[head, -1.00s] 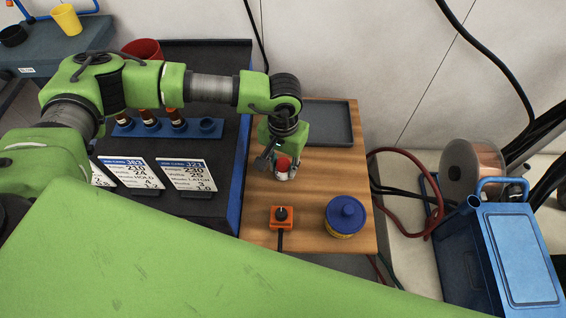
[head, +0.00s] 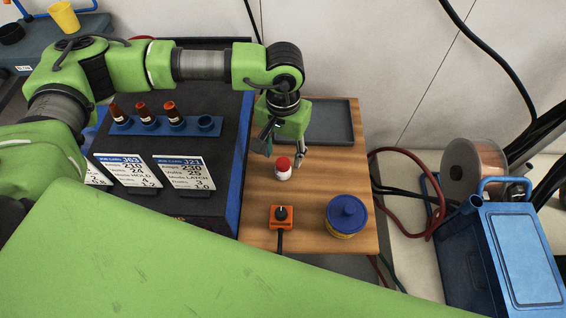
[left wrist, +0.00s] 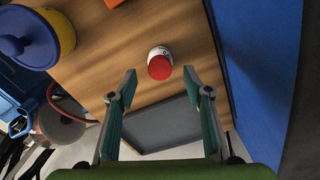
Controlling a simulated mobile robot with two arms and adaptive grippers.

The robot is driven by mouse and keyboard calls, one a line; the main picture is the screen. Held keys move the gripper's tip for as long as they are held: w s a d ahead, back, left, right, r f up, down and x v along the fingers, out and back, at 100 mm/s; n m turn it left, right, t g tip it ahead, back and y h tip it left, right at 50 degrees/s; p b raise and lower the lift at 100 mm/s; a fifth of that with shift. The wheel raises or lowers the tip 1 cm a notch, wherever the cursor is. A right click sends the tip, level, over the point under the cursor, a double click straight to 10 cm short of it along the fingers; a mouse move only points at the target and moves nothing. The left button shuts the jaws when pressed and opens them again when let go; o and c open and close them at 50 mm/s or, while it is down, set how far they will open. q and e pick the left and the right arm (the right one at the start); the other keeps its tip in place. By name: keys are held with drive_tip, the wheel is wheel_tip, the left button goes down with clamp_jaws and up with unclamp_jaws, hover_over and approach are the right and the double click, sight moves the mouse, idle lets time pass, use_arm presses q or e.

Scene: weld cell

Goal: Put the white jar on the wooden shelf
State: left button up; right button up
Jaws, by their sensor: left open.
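The white jar (head: 283,172) has a red lid and stands upright on the wooden shelf (head: 308,218), near its left side. It also shows in the left wrist view (left wrist: 160,62), beyond the fingertips. My left gripper (head: 283,152) is open and sits just behind and above the jar, with nothing between its fingers. In the left wrist view the open fingers (left wrist: 169,82) are apart and clear of the jar. My right gripper is not in view.
On the shelf are an orange box with a knob (head: 281,217), a blue-lidded tin (head: 346,216) and a grey tray (head: 328,122). Left is a dark surface with job cards (head: 184,173) and a blue rack of bottles (head: 165,126). A blue case (head: 500,250) stands right.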

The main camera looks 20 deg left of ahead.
sight(283, 163)
use_arm(q)
wheel_tip(283, 163, up, 7)
drive_tip(key=b, duration=0.1)
drive_tip(key=shift+f, duration=0.2)
